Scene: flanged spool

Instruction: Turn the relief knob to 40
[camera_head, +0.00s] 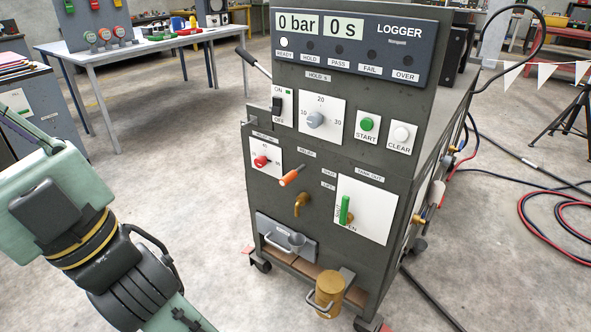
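A small red knob (261,161) sits on a white dial plate (273,170) at the left of the dark grey cart's front. The plate's numbers are small, and its top mark looks like 40. I cannot read the knob's pointing direction. A small label above the plate is blurred. Another label, which seems to say RELIEF, is to the right, above an orange-handled lever (291,177). My arm shows at the lower left, apart from the cart. My gripper's fingers are not in view.
Above the red knob are a black ON/OFF switch (277,105), a grey hold knob (315,120), a green START button (367,124) and a CLEAR button (401,134). Floor left of the cart is clear.

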